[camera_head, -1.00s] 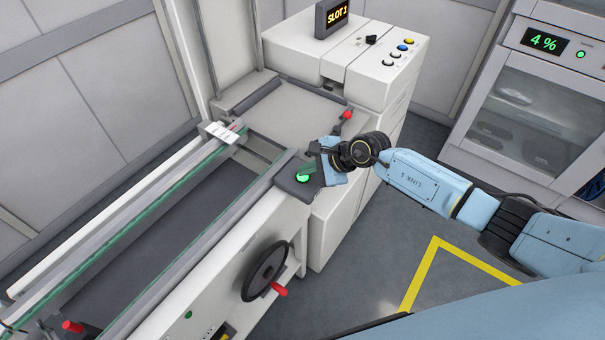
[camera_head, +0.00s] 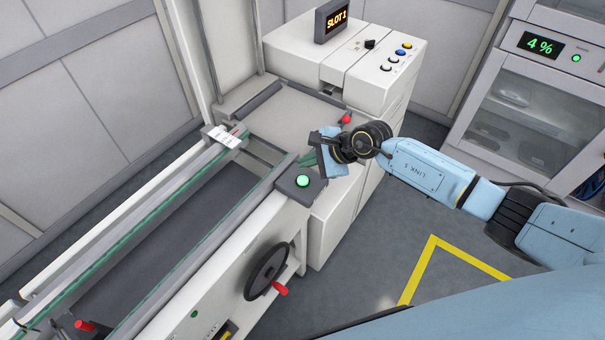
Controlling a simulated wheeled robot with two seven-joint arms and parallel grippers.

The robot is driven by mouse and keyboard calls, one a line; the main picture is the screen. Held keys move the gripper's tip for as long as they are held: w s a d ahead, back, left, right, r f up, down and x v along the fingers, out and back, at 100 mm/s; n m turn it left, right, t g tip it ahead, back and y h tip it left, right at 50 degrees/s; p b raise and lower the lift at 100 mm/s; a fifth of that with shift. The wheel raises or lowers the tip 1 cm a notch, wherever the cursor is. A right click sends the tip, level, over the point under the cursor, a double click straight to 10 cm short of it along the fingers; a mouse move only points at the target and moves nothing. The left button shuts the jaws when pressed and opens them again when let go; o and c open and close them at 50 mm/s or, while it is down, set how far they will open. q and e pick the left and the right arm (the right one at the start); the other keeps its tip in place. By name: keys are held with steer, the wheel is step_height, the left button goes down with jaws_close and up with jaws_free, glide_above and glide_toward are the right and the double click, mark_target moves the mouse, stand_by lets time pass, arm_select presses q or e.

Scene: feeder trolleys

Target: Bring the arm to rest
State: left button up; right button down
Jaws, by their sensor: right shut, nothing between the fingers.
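My right arm comes in from the right, its light blue links stretched toward the machine. My right gripper (camera_head: 314,150) is shut and empty. It hangs just behind and above the dark box with the lit green button (camera_head: 303,181), apart from the button in the picture. Its fingertips are small and partly hidden by the gripper body. My left gripper is not in view.
The feeder trolley's rails (camera_head: 130,232) run to the lower left, with a black handwheel (camera_head: 267,271) on its side. Floor is free at right.

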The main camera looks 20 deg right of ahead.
steer(key=shift+r+p, duration=0.35)
steer(key=shift+r, duration=0.45)
steer(key=shift+f, duration=0.1)
